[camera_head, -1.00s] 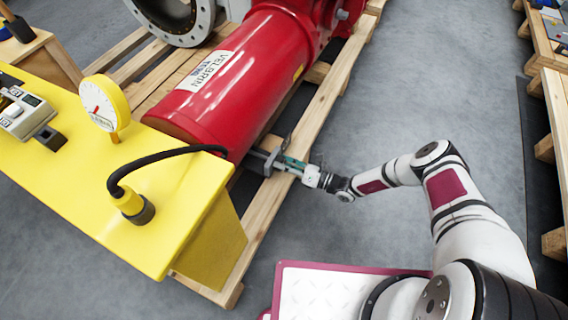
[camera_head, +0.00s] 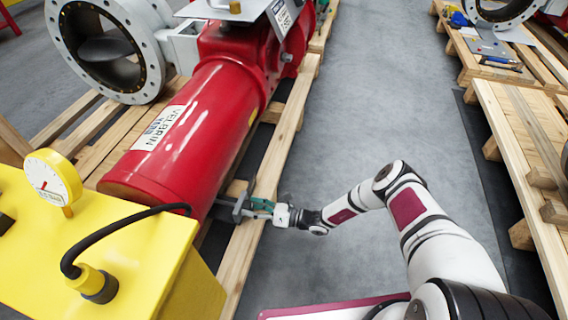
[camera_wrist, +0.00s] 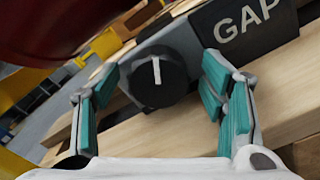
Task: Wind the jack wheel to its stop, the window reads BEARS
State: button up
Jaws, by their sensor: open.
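In the wrist view, a round black knob (camera_wrist: 150,82) with a white pointer line sits on a grey block. The line stands close to vertical in the picture. A black plate (camera_wrist: 243,27) reading GAP is beside it, to the upper right. My gripper (camera_wrist: 160,73) is open, with its teal-padded fingers on either side of the knob; I see no contact. In the head view my gripper (camera_head: 250,207) is at the grey fitting beside the red cylinder's (camera_head: 190,135) near end. I cannot tell whether this knob is the jack wheel. No window reading BEARS is visible.
The red cylinder lies on a wooden pallet (camera_head: 285,135). A yellow bench (camera_head: 130,245) with a gauge (camera_head: 50,180) and a black hose (camera_head: 115,222) stands at the lower left. Grey floor (camera_head: 345,105) is clear to the right, up to another pallet (camera_head: 525,150).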

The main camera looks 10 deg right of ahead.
jog(key=n, duration=0.4)
jog(key=shift+s, duration=0.1)
jog(key=n, duration=0.4)
jog(key=shift+s+a, duration=0.1)
jog(key=n, duration=0.8)
jog(key=shift+s, duration=0.15)
jog(key=p+v, duration=0.4)
jog(key=v, duration=1)
jog(key=w+d+r+n+g+h+p, duration=0.1)
jog(key=w+r+n+g+p, duration=0.1)
jog(key=r, duration=1.2)
jog(key=w+d+r+n+g+h+p, duration=0.1)
jog(key=w+r+n+g+p, duration=0.2)
jog(key=r, duration=1.2)
jog(key=n+g+p, duration=0.2)
jog(key=p, duration=0.1)
jog(key=shift+d+p, duration=0.25)
jog(key=shift+p, duration=0.1)
jog(key=shift+w, duration=0.2)
